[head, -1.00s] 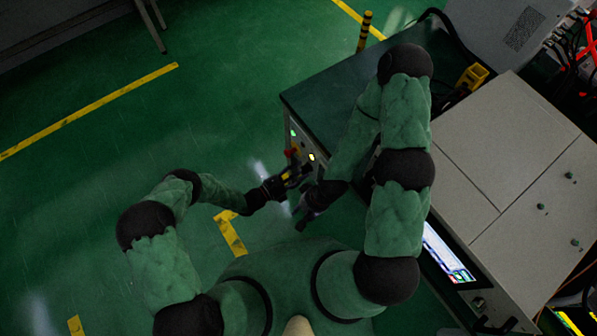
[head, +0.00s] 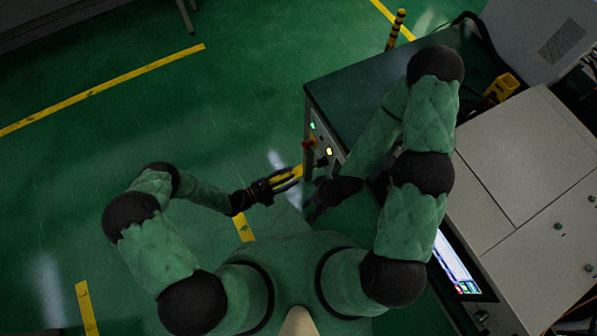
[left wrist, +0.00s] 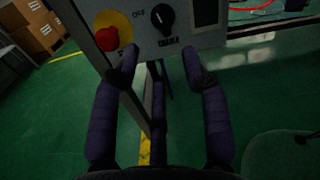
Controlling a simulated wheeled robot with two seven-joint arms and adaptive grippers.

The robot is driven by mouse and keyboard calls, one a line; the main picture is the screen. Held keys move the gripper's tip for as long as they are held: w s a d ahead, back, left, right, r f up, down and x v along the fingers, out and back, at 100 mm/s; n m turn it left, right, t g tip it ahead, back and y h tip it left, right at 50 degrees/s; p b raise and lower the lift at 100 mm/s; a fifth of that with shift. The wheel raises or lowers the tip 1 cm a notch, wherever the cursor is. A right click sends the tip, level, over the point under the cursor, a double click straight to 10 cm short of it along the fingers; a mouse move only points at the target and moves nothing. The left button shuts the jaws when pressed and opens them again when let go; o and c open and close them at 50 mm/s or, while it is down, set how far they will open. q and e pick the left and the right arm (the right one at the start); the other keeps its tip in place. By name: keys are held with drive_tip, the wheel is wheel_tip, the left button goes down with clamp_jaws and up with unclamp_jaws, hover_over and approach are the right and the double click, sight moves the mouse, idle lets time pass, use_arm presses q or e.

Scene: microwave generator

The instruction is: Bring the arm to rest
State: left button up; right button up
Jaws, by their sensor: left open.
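My left gripper (head: 298,178) is open and empty, in front of the grey cabinet's control panel in the head view. Above the fingertips are a red stop button (left wrist: 113,29) on a yellow base and a black rotary knob (left wrist: 162,19). My right gripper (head: 316,203) is just right of and below the left one in the head view, dark and partly hidden by its wrist. I cannot tell its jaw state.
The cabinet with a dark green top (head: 350,85) and the big beige machine (head: 525,150) with a lit screen (head: 457,268) fill the right side. A yellow-black post (head: 396,30) stands behind. Open green floor (head: 130,120) with yellow lines lies to the left.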

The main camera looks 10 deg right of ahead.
use_arm(q)
drive_tip(key=shift+s+a, duration=0.25)
drive_tip(key=shift+a, duration=0.3)
drive_tip(key=s+a+m+g+y+p, duration=0.1)
drive_tip(key=s+a+m+g+y, duration=0.25)
drive_tip(key=s+m+g, duration=0.35)
drive_tip(key=s+a+m+g+y, duration=0.2)
drive_tip(key=s+m+g+y, duration=0.3)
drive_tip(key=s, duration=0.4)
drive_tip(key=w+a+r+m+t+y, duration=0.3)
drive_tip(key=a+r+m+t+y, duration=0.1)
drive_tip(key=m, duration=0.6)
wheel_tip(320, 180, up, 3)
drive_tip(key=shift+w+a+f+t+p, duration=0.15)
drive_tip(key=shift+w+a+t+p, duration=0.2)
drive_tip(key=shift+a+t, duration=0.6)
drive_tip(key=shift+d+y, duration=0.2)
drive_tip(key=shift+y, duration=0.05)
